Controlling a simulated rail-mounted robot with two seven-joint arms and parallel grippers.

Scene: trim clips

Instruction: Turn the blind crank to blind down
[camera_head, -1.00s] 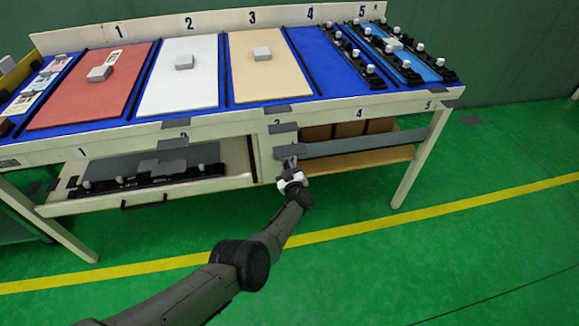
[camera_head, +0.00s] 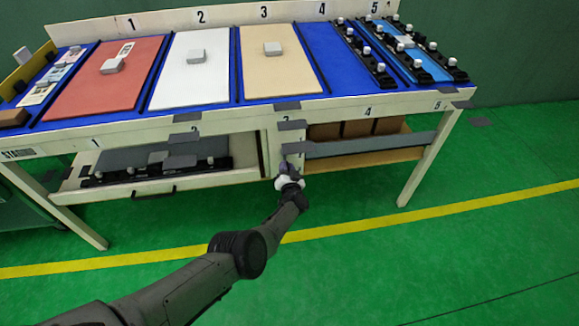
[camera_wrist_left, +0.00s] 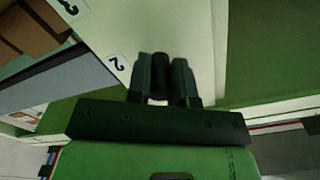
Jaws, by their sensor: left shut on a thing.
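My left gripper (camera_head: 288,168) reaches the front post (camera_head: 270,150) of the bench, between the two lower compartments. In the left wrist view the gripper (camera_wrist_left: 168,82) is shut on a small dark cylindrical handle (camera_wrist_left: 159,82), which looks like the blind crank's knob. The crank's arm behind it is mostly hidden by the fingers. My right gripper is not in view.
Brown boxes (camera_head: 357,128) show above the grey panel. A drawer tray (camera_head: 215,178) with dark rails stands left of the post. The bench top holds coloured panels and knobbed rails (camera_head: 410,55). The green floor (camera_head: 400,270) in front is clear.

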